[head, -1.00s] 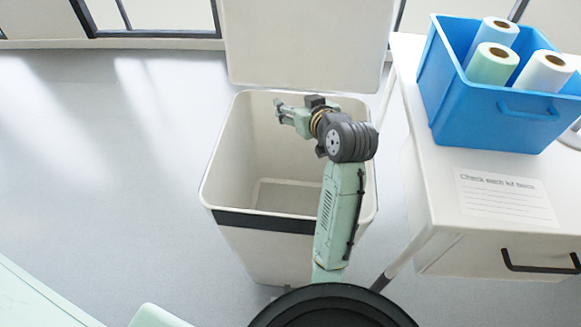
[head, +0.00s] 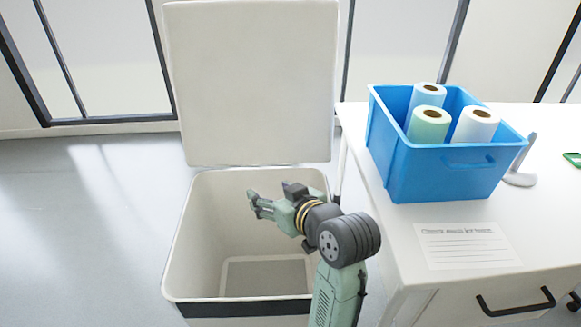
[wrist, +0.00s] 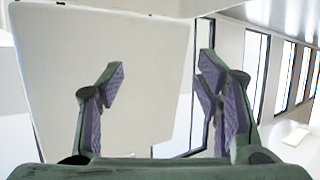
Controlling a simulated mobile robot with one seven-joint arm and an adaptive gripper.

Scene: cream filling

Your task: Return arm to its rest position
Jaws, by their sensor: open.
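My gripper (head: 259,205) is open and empty. In the head view it points left over the open mouth of a large white bin (head: 192,262), with my green arm reaching in from the lower right. The bin's lid (head: 250,82) stands upright behind it. In the wrist view my gripper (wrist: 160,92) shows two spread fingers with purple pads and nothing between them. The pale lid (wrist: 60,65) fills much of the wrist view behind the left finger. The bin's floor shows no objects in the part I can see.
A white table (head: 370,170) stands right of the bin, close to my arm. It holds a blue crate (head: 440,178) with paper rolls (head: 428,125) and a paper sheet (head: 468,246). A drawer handle (head: 515,303) is on its front. Open floor (head: 80,230) lies left.

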